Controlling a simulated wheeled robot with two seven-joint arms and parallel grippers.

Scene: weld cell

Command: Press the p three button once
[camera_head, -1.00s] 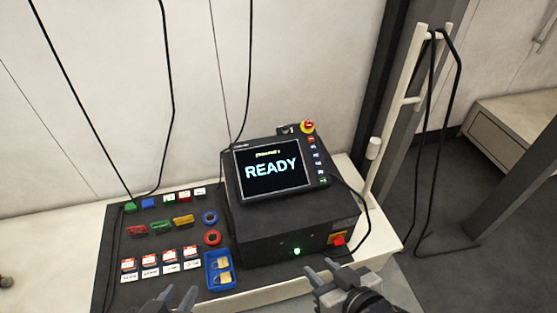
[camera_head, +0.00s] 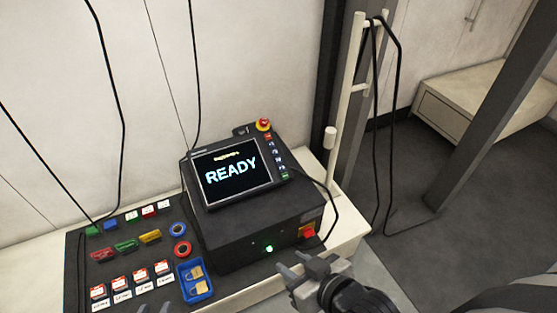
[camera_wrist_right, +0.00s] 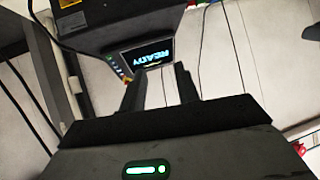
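The control box (camera_head: 250,235) carries a tilted screen (camera_head: 231,175) that reads READY. A column of small buttons (camera_head: 275,153) runs down the right of the screen, red at the top, several bluish ones, green at the bottom. Their labels are too small to tell which is p three. My right gripper (camera_head: 297,266) is in front of the box at its lower right, apart from the buttons, open and empty. In the right wrist view its fingers (camera_wrist_right: 160,84) are spread, with the screen (camera_wrist_right: 141,56) beyond. My left gripper (camera_head: 155,309) barely shows at the bottom edge.
A yellow-red emergency stop (camera_head: 263,125) sits above the buttons. A red switch (camera_head: 308,232) and green light (camera_head: 269,248) are on the box front. Left are coloured tags, padlocks in a blue tray (camera_head: 206,290) and rings. A white post (camera_head: 350,90) with cables stands right.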

